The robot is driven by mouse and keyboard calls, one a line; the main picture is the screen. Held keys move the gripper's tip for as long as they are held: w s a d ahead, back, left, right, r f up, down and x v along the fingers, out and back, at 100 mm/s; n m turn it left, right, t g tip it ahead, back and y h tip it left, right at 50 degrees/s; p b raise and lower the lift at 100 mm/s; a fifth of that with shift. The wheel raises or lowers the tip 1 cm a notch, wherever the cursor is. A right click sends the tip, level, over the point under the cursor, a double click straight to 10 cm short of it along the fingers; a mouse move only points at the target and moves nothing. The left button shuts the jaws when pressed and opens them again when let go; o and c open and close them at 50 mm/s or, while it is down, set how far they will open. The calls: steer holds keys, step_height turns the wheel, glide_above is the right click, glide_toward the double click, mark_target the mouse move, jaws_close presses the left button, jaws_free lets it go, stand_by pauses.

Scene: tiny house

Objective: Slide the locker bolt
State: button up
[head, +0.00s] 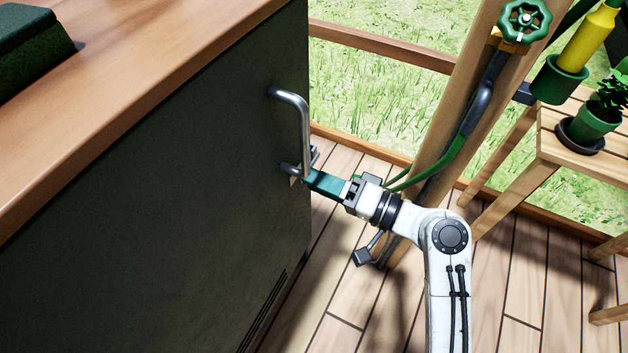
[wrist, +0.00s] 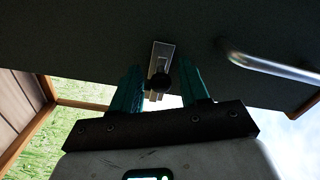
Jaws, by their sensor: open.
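The locker is a dark green cabinet (head: 150,180) with a smooth front. Its bolt shows in the wrist view as a small metal plate (wrist: 161,52) with a dark round knob (wrist: 158,82). My gripper (wrist: 160,88) is open, with one teal finger on each side of the knob in the picture. I cannot tell whether either finger touches it.
The metal bar handle (head: 303,115) stands out close above my gripper; it also shows at right in the wrist view (wrist: 270,66). A wooden post with a green valve wheel (head: 524,20) and a plant stand (head: 560,140) are to the right. Floor between is mostly clear.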

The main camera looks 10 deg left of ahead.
steer(key=shift+w+a, duration=0.25)
steer(key=shift+a, duration=0.45)
steer(key=shift+c, duration=0.3)
jaws_close()
